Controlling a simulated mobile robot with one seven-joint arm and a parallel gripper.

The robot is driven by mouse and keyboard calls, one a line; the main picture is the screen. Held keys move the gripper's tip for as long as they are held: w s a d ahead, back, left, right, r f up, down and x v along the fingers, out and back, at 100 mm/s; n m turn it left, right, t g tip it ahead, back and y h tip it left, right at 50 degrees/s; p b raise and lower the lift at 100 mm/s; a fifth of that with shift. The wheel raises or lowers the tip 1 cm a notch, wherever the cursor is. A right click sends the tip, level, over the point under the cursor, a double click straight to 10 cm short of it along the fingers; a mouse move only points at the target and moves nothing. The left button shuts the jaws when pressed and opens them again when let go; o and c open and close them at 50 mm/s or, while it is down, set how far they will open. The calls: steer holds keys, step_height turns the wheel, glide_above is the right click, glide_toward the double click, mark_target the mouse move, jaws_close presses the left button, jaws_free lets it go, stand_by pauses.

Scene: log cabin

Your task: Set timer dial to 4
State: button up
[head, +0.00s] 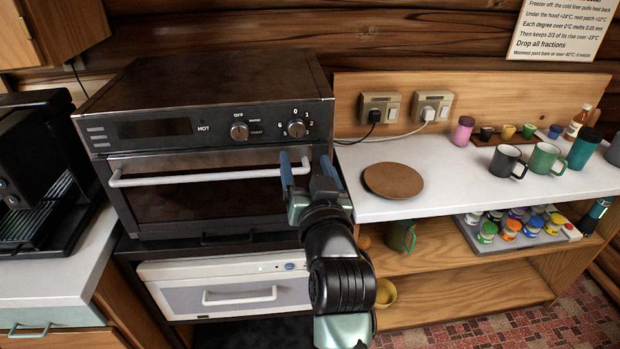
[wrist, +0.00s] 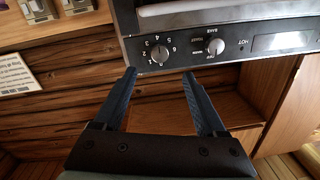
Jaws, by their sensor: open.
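The timer dial (head: 297,129) is a round knob on the right end of the toaster oven's black front panel, with small numbers around it. In the wrist view the dial (wrist: 160,54) appears turned upside down, just beyond the gap between the fingertips. Which number its mark points to is too small to tell. My gripper (head: 307,166) is open and empty, with blue fingers, in front of the oven below the dial. In the wrist view the gripper (wrist: 158,76) shows both fingers apart, not around the dial.
A second knob (head: 239,131) sits left of the dial. The oven door handle (head: 200,178) runs across below the panel, close to my fingers. A white counter (head: 440,175) on the right holds a brown round board (head: 393,180) and several mugs. Cords hang from wall sockets (head: 380,107).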

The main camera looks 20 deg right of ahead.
steer(key=shift+v, duration=1.5)
